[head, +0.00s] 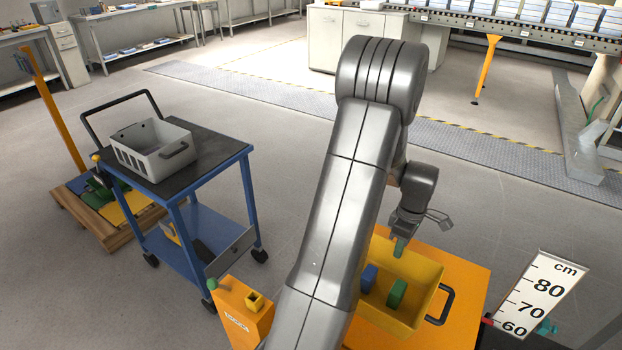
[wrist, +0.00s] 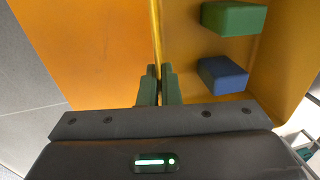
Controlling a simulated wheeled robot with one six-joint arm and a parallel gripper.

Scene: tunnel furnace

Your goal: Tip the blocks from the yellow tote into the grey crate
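The yellow tote (head: 425,275) stands on an orange surface at the lower right of the head view. A blue block (head: 369,278) and a green block (head: 397,294) lie apart in it. The wrist view also shows the green block (wrist: 233,18) and the blue block (wrist: 222,74). My gripper (wrist: 159,84) has its green fingers close together on either side of the tote's thin wall, appearing shut on it. The grey crate (head: 168,164) is on a cart at the left; its inside looks empty, though part of its floor is hidden.
The blue cart (head: 205,180) has a dark top and a push handle. An orange tool box (head: 240,312) stands between the cart and my arm. A height scale (head: 540,293) is right of the tote. A pallet (head: 105,215) lies behind the cart.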

